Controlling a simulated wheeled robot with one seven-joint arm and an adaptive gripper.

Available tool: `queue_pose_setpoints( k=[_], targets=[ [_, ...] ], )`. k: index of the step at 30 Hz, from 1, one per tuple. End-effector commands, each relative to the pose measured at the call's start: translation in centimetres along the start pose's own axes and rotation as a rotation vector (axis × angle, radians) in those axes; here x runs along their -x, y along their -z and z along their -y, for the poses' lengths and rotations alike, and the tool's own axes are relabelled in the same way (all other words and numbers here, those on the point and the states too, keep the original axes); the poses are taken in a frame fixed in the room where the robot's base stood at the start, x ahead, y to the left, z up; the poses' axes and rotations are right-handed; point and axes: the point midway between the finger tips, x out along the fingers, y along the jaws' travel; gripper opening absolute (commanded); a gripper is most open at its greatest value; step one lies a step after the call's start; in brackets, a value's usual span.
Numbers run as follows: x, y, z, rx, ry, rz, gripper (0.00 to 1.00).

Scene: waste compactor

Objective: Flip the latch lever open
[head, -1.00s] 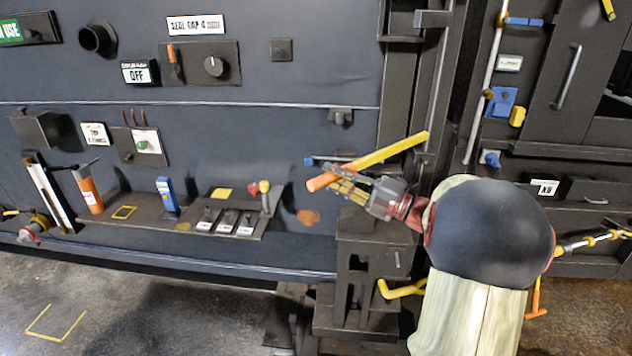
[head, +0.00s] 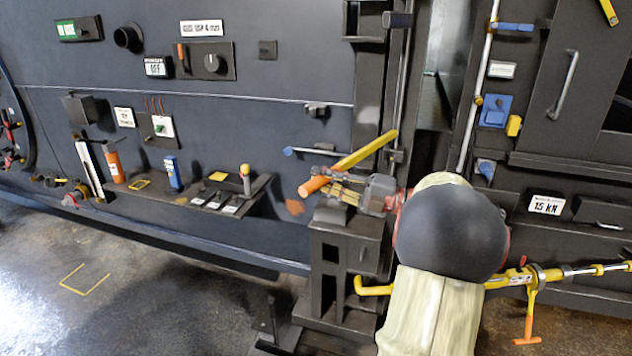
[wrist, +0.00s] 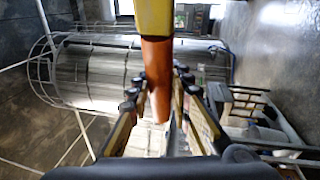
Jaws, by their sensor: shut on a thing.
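The latch lever is a yellow bar (head: 367,150) with an orange grip (head: 314,185) at its lower left end. It slants up to the right in front of the dark post beside the panel. My gripper (head: 332,187) is at the orange end, with its fingers on both sides of it. In the wrist view, the yellow bar (wrist: 154,16) comes down from the top and its orange grip (wrist: 157,78) lies between the two fingers (wrist: 160,98). The fingers are shut on the grip. My forearm hides part of the machine below and right of the lever.
A thin blue-tipped rod (head: 310,151) is just behind the lever. A dark pedestal (head: 345,235) stands below my gripper. A shelf (head: 255,190) with switches is to the left. A yellow tool bar with an orange handle (head: 527,328) is at lower right. Floor at lower left is clear.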

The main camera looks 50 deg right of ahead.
Motion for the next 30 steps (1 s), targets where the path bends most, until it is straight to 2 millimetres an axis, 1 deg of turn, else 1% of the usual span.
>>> queue_pose_setpoints(
  k=[1, 11, 12, 21, 30],
  targets=[
    [0.28, 0.12, 0.27, -0.007, 0.001, -0.001, 0.00],
    [0.41, 0.17, 0.36, -0.010, 0.001, -0.002, 0.00],
    [0.42, 0.17, 0.37, -0.010, 0.002, -0.002, 0.22],
    [0.28, 0.10, 0.19, -0.005, 0.001, -0.001, 0.39],
    [0.36, 0.06, 0.11, -0.003, 0.000, 0.000, 0.39]
  ],
)
